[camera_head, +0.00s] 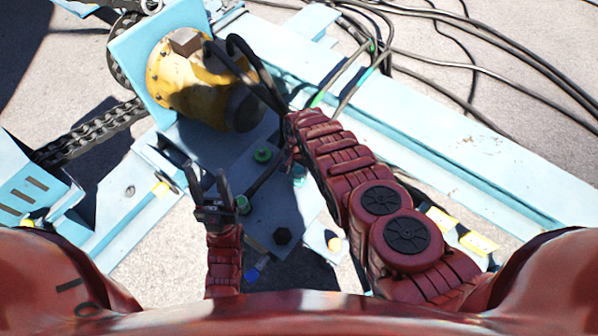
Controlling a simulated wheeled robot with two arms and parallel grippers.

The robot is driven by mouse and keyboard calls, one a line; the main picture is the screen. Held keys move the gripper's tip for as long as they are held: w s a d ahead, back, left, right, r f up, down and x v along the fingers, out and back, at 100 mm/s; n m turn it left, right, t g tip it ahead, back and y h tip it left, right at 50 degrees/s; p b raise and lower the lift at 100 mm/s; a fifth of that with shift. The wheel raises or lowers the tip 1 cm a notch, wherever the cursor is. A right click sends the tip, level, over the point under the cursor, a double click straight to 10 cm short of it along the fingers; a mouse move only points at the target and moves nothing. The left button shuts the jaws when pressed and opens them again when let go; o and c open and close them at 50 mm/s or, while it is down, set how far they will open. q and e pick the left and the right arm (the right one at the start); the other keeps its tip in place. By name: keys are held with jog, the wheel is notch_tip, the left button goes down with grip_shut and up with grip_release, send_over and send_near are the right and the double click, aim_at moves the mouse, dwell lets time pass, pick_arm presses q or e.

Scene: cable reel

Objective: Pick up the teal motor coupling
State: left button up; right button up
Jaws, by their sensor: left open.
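My left gripper (207,172) is open and empty, fingers pointing up the picture, over the blue frame left of the dark base plate. My right arm reaches in from the lower right; its gripper (294,158) is mostly hidden beside the dark plate, right of the yellow motor (190,80). A small teal fitting (300,181) shows partly below the right gripper. I cannot tell which of these is the motor coupling. Green fittings (262,155) and (243,204) stand on the plate.
A light blue steel frame (470,150) runs diagonally across the ground. A chain (90,132) lies at left. Black hoses (470,65) spread over the upper right. A blue-tipped fitting (253,274) and dark bolt (282,236) are near the plate's lower end.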

grip_shut()
jog(key=shift+r, duration=0.2)
